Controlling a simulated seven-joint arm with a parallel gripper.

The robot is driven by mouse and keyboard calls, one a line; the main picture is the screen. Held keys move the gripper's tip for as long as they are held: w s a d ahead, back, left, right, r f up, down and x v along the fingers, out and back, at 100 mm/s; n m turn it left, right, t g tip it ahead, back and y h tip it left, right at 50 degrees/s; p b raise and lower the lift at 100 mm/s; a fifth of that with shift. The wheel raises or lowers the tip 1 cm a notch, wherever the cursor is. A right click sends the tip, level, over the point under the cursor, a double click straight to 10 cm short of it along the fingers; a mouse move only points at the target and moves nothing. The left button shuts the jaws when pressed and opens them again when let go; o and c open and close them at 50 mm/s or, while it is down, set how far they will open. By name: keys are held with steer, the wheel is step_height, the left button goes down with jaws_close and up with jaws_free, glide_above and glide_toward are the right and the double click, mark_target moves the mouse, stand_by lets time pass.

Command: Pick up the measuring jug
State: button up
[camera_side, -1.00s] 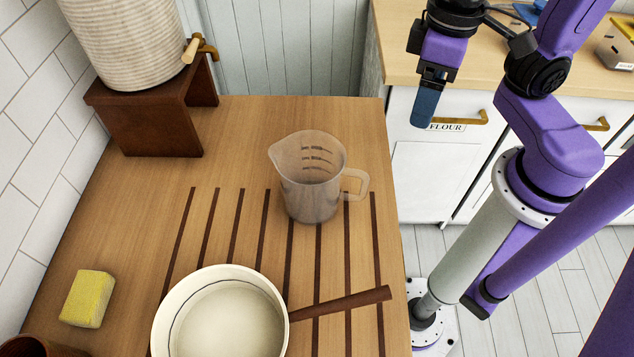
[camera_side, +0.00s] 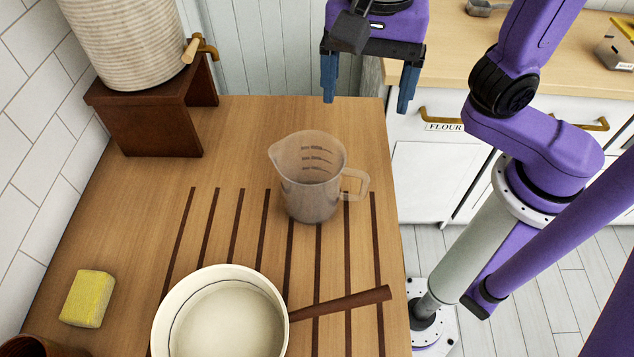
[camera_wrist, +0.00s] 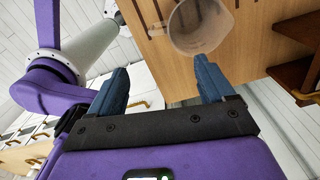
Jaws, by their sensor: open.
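The measuring jug (camera_side: 310,180) is clear, with dark marks on its side. It stands upright on the wooden worktop in the side view, its handle to the right and its spout to the left. My gripper (camera_side: 366,98) is open and empty, pointing down, above and behind the jug near the worktop's far right corner. In the wrist view the jug (camera_wrist: 200,28) shows at the top, partly cut off by the frame edge, beyond the tips of my open gripper (camera_wrist: 160,76). The fingers look apart from the jug.
A cream pan (camera_side: 222,318) with a brown handle stands in front of the jug. A yellow sponge (camera_side: 88,298) lies at the left. A ribbed dispenser (camera_side: 125,40) sits on a brown stand (camera_side: 150,115) at the back left. The worktop between the stand and jug is clear.

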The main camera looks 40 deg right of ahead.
glide_above(356, 170)
step_height(356, 170, down, 9)
steer(key=shift+w+d+f, duration=0.1)
steer(key=shift+d+f, duration=0.05)
steer(key=shift+a+f, duration=0.2)
steer(key=shift+f, duration=3)
jaws_close()
steer(key=shift+r, duration=0.1)
